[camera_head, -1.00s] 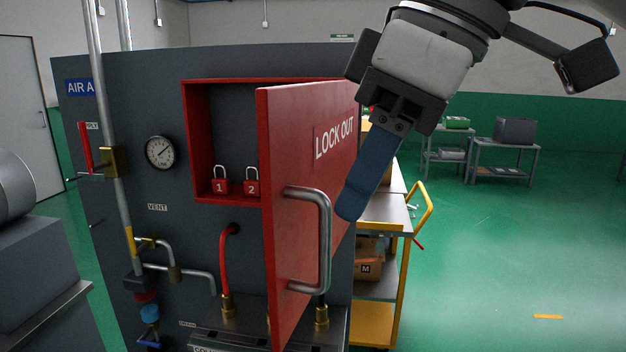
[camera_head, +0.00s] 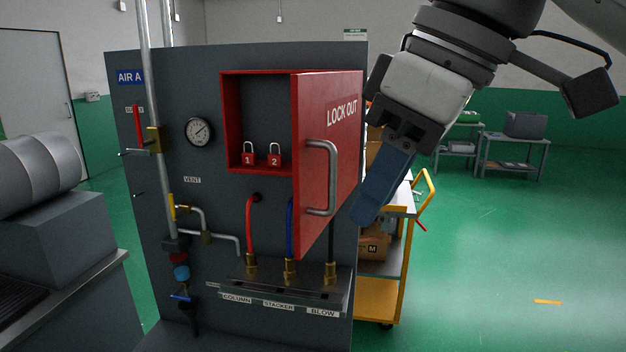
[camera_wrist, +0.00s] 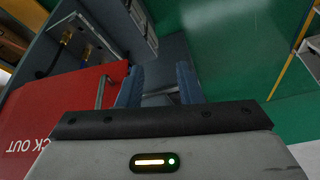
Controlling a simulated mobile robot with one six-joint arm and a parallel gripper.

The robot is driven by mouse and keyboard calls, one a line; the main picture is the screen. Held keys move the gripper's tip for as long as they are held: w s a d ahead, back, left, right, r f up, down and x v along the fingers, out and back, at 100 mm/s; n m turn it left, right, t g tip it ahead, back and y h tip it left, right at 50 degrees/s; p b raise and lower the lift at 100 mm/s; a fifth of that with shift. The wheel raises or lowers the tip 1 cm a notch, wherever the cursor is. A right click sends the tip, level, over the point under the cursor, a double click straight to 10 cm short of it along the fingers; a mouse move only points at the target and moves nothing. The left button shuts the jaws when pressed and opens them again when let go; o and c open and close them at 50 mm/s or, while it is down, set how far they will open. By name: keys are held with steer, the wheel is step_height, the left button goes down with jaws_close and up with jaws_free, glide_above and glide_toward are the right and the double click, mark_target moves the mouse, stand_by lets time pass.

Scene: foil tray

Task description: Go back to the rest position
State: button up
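My gripper (camera_head: 366,212) hangs at the upper right of the head view, with its blue fingers pointing down and left. It is just right of the open red LOCK OUT door (camera_head: 318,190) and overlaps its edge in the picture. In the wrist view the two blue fingers of my gripper (camera_wrist: 160,78) stand apart with nothing between them. The red door (camera_wrist: 60,118) lies to their left there, with its grey handle (camera_wrist: 101,92) close to the left finger. I cannot tell whether they touch.
The red box (camera_head: 231,125) behind the door holds two red padlocks (camera_head: 261,157) on the grey panel (camera_head: 205,80). A yellow-framed cart (camera_head: 405,265) stands right of the panel. A grey machine (camera_head: 65,235) is at left. Green floor (camera_head: 480,260) is clear at right.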

steer(key=w+d+f+m+h, duration=0.1)
steer(key=w+d+f+m, duration=0.15)
steer(key=f, duration=0.45)
steer(key=w+d+f+m+h, duration=0.1)
steer(key=w+f+m, duration=0.25)
steer(key=f, duration=0.45)
steer(key=d+f+m+h, duration=0.1)
steer(key=d+f+m, duration=0.2)
steer(key=f, duration=0.7)
steer(key=s+d+f+m+t+h, duration=0.1)
steer(key=d+f+m, duration=0.1)
steer(key=f, duration=0.8)
steer(key=shift+d+f+m, duration=0.25)
steer(key=shift+d+m, duration=0.15)
steer(key=shift+m, duration=0.1)
